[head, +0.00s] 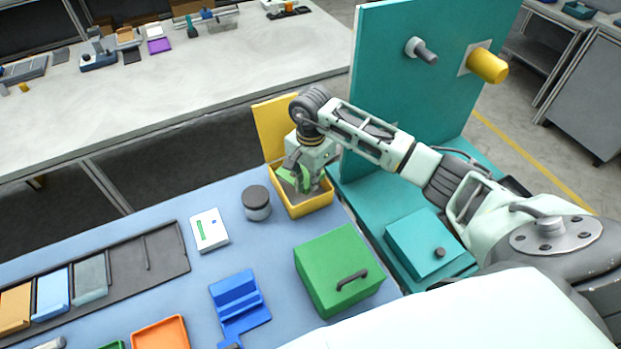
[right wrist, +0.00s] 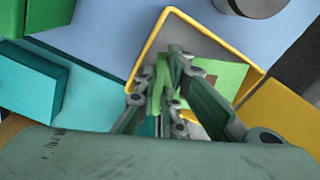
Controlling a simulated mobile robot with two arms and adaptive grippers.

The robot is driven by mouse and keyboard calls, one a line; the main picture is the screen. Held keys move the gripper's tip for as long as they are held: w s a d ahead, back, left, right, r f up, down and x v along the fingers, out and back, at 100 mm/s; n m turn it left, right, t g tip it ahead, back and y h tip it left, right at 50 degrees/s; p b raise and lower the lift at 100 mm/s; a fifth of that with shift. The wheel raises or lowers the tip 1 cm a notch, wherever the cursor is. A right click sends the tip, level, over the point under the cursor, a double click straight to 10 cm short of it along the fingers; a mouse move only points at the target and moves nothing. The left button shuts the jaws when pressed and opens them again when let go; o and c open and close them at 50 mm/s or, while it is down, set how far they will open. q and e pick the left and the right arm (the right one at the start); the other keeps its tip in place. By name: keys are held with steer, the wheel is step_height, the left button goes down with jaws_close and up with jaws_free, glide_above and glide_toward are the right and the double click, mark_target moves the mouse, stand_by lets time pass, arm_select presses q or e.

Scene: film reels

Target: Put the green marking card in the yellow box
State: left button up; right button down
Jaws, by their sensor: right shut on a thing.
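The yellow box (head: 308,207) stands at the back right of the blue table top, its lid raised at the back left. My right gripper (head: 303,184) reaches down into its opening and is shut on the green marking card, which shows beside the fingers (head: 284,175). In the right wrist view my right gripper (right wrist: 172,85) is inside the yellow box's rim (right wrist: 150,42), with a thin green edge between the fingers. A flat green surface (right wrist: 228,74) shows right of them; I cannot tell whether it is the same card. My left gripper is not in view.
A dark-lidded jar (head: 257,203) stands left of the box. A green box with a handle (head: 330,275) is in front. A white card (head: 209,230) and a blue holder (head: 238,300) lie further left. A tall teal panel (head: 400,100) rises at right.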

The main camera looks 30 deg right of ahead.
steer(key=shift+f+b, duration=0.3)
steer(key=c, duration=1.8)
jaws_free()
steer(key=shift+r, duration=0.1)
steer(key=shift+c, duration=0.2)
steer(key=shift+r+p, duration=0.45)
steer(key=shift+p, duration=0.15)
step_height(320, 180, up, 12)
steer(key=b, duration=0.4)
steer(key=shift+f, duration=0.2)
